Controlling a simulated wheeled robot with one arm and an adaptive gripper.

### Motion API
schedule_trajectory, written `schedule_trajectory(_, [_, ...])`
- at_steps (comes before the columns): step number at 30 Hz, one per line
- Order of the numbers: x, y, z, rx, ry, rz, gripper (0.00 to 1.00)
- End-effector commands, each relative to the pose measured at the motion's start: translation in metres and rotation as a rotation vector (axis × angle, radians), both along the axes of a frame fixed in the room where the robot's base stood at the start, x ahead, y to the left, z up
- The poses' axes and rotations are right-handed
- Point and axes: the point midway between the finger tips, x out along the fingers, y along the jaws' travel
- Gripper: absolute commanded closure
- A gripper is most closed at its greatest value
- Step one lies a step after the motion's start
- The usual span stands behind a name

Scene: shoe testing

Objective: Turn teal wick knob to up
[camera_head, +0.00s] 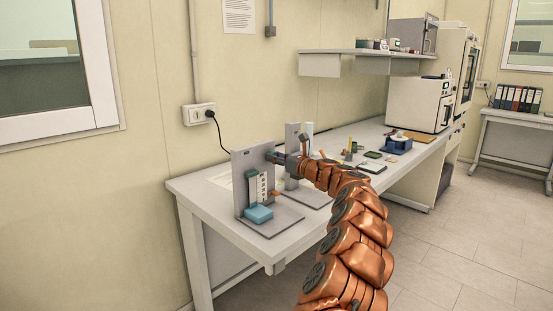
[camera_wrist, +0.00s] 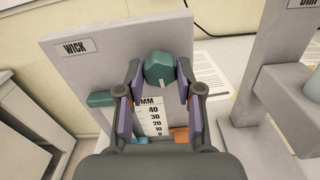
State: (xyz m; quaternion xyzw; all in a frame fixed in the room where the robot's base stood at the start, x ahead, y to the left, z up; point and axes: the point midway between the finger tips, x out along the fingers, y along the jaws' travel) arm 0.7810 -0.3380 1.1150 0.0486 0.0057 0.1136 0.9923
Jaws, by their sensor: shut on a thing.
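The teal wick knob (camera_wrist: 159,69) sticks out from the upper part of the grey panel labelled WICK (camera_wrist: 113,60). A pale mark shows on its lower part, pointing downward in the wrist view. My gripper (camera_wrist: 159,76) is shut on the knob, one finger on each side. In the head view my gripper (camera_head: 281,158) reaches the top of the grey wick panel (camera_head: 243,164) from the right, and the knob is hard to make out there.
Below the knob is a white MM scale (camera_wrist: 151,116), with an orange piece (camera_wrist: 181,135) beside it. A teal block (camera_head: 258,214) sits on the stand's base. A second grey stand (camera_wrist: 277,60) is close on the right. Small items and a blue device (camera_head: 397,145) lie farther along the bench.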

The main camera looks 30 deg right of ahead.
Motion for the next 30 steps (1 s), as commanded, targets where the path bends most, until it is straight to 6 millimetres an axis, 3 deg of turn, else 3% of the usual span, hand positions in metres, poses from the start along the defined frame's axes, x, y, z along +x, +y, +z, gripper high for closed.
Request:
schedule_trajectory(3, [0.0, 0.0, 0.0, 0.0, 0.0, 0.0, 0.99])
schedule_trajectory(14, [0.0001, 0.0002, -0.0011, -0.072, -0.018, 0.0, 0.99])
schedule_trajectory(30, [0.0001, -0.0008, -0.0031, -0.515, -0.12, -0.003, 0.99])
